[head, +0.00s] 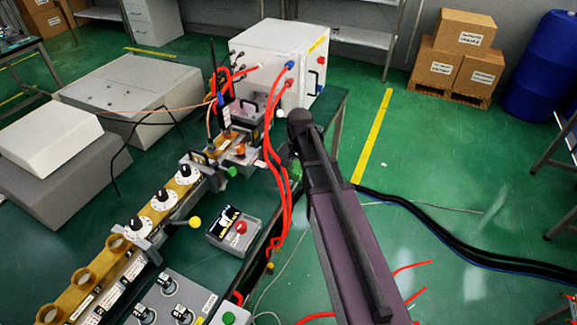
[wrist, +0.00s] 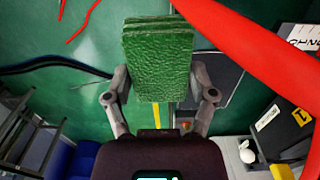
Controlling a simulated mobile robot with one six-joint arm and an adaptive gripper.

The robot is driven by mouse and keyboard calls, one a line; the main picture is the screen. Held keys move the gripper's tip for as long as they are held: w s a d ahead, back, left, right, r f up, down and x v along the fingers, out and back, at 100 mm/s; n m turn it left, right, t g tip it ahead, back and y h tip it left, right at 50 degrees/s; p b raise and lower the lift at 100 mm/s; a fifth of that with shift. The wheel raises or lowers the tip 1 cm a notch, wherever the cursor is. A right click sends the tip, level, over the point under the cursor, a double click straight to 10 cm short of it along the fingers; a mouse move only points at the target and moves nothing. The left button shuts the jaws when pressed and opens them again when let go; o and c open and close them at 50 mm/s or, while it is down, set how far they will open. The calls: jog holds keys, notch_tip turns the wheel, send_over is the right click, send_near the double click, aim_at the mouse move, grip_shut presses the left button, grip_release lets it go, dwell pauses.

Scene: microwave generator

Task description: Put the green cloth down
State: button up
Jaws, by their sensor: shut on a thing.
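The green cloth (wrist: 158,48) is a folded, textured stack in the wrist view, upright in the picture between the two grey fingers. My gripper (wrist: 160,86) is shut on it, with one finger at each side edge. The cloth's near end is just ahead of the palm. It appears held above the floor.
A red hose (wrist: 255,45) crosses close to the cloth's right side. The green-topped bench (head: 105,182) carries the waveguide line, a white generator box (head: 265,60) and a red-button box (head: 228,236). Red hoses (head: 284,205) hang by its edge. Right floor is largely open, with dark cables.

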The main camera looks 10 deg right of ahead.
jog(key=shift+s+a+f+b, duration=0.1)
jog(key=shift+s+f+b, duration=0.4)
jog(key=shift+f, duration=0.3)
jog(key=shift+w, duration=0.1)
jog(key=w, duration=0.4)
jog(key=w+f, duration=0.1)
jog(key=w, duration=0.4)
jog(key=w+b, duration=0.1)
jog(key=w, duration=0.4)
jog(key=shift+w+f, duration=0.15)
jog(key=shift+w, duration=0.1)
jog(key=shift+w, duration=0.7)
notch_tip(320, 180, down, 4)
jog(key=b, duration=0.4)
